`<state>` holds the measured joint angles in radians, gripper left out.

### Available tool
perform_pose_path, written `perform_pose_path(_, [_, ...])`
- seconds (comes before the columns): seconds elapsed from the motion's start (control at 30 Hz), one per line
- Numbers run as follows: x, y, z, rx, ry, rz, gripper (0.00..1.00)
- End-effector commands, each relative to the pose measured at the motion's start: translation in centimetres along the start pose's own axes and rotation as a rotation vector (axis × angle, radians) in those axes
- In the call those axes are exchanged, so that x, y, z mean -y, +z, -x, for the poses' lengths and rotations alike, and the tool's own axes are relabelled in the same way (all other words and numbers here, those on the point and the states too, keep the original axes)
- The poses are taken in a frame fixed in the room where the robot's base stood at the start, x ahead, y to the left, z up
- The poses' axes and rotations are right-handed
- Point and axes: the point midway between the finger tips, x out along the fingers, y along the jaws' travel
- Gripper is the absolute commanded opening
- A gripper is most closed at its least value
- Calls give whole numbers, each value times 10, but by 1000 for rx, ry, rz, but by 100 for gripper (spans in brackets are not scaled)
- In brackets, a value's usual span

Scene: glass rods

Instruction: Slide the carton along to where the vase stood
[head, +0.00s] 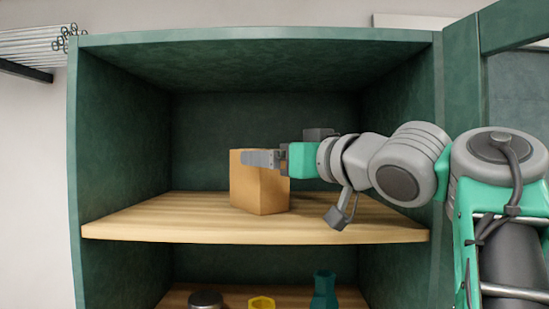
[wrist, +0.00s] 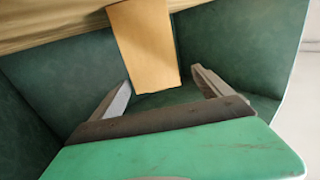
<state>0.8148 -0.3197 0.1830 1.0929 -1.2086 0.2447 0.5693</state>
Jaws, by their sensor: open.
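The carton (head: 262,190) is a plain orange-brown box standing upright on the wooden upper shelf (head: 150,218) of the green cabinet. My gripper (head: 262,159) reaches in from the right at the height of the carton's upper part, and its fingers hide part of the carton in the head view. In the wrist view the carton (wrist: 144,45) shows between and beyond the two spread fingers of my gripper (wrist: 162,85). The fingers are open, and I cannot tell whether either touches the carton. No vase shows on the upper shelf; a teal flask-like vessel (head: 323,290) stands on the lower shelf.
The upper shelf is bare on both sides of the carton. The cabinet's left wall (head: 120,140) and open door (head: 512,30) bound the space. A dark round object (head: 206,300) and a yellow one (head: 262,303) sit below. Glass rods (head: 35,47) lie on a rack at left.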

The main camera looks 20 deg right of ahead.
Motion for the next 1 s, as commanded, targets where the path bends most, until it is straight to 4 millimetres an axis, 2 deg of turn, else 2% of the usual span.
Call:
perform_pose_path(0.17, [-4,0,0,0,9,-1,89])
perform_pose_path(0.27, [-4,1,-7,1,5,0,89])
perform_pose_path(0.6, [-1,0,-62,1,0,-2,89])
perform_pose_path(0.7, [-2,0,-72,0,2,-1,89])
perform_pose_path(1.0, [-3,0,-77,0,6,0,89])
